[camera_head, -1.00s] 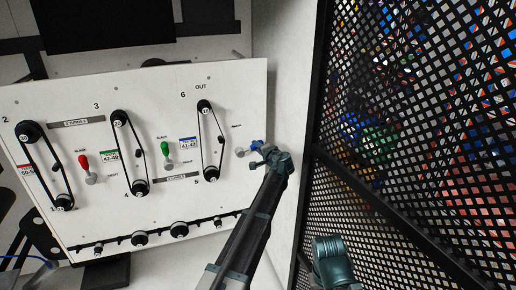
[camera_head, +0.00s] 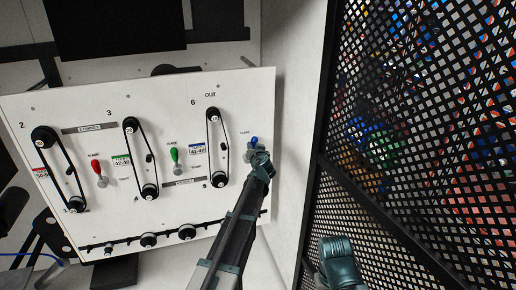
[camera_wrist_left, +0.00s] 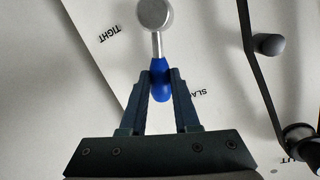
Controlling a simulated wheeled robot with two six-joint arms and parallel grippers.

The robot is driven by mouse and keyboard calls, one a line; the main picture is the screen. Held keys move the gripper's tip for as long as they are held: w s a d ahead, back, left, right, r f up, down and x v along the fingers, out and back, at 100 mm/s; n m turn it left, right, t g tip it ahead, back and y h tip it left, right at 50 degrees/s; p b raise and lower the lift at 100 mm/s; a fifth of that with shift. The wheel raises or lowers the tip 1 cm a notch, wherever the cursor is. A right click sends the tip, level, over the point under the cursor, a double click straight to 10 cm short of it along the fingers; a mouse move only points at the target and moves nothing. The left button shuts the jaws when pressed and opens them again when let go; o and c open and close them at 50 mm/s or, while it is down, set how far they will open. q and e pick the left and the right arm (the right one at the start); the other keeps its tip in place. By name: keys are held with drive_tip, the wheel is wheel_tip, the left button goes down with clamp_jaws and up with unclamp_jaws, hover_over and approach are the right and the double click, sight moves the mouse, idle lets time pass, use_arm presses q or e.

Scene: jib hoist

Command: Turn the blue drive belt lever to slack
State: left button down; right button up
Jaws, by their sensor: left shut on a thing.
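The blue drive belt lever (camera_head: 254,141) is at the right end of the white panel (camera_head: 225,90). Its handle points up and slightly right from its pale hub. My left gripper (camera_head: 257,150) is at the lever. In the left wrist view, the fingers (camera_wrist_left: 160,85) are shut on the blue handle (camera_wrist_left: 159,68), one on each side. The word SLACK (camera_wrist_left: 190,98) is printed close beside the handle tip, and TIGHT (camera_wrist_left: 109,34) is on the other side of the hub (camera_wrist_left: 155,14). My right gripper is not in view.
A red lever (camera_head: 97,167) and a green lever (camera_head: 174,154) stand further left on the panel among several black belts. A black mesh guard (camera_head: 425,130) closes off the right side. My other arm's teal link (camera_head: 338,262) is low in front of it.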

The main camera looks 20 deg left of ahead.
use_arm(q)
drive_tip(key=shift+s+a+n+t+b, duration=0.25)
drive_tip(key=shift+s+a+n, duration=0.25)
drive_tip(key=shift+n, duration=0.3)
drive_tip(key=shift+s+a+n+t+b, duration=0.15)
drive_tip(key=shift+s+a+n+t, duration=0.15)
drive_tip(key=shift+a+n, duration=0.4)
drive_tip(key=shift+d+r, duration=0.1)
drive_tip(key=shift+d, duration=0.05)
drive_tip(key=c, duration=0.6)
unclamp_jaws()
drive_tip(key=shift+c, duration=0.2)
drive_tip(key=p+v, duration=0.2)
drive_tip(key=v, duration=1.1)
drive_tip(key=shift+s+r, duration=0.25)
drive_tip(key=shift+s, duration=0.15)
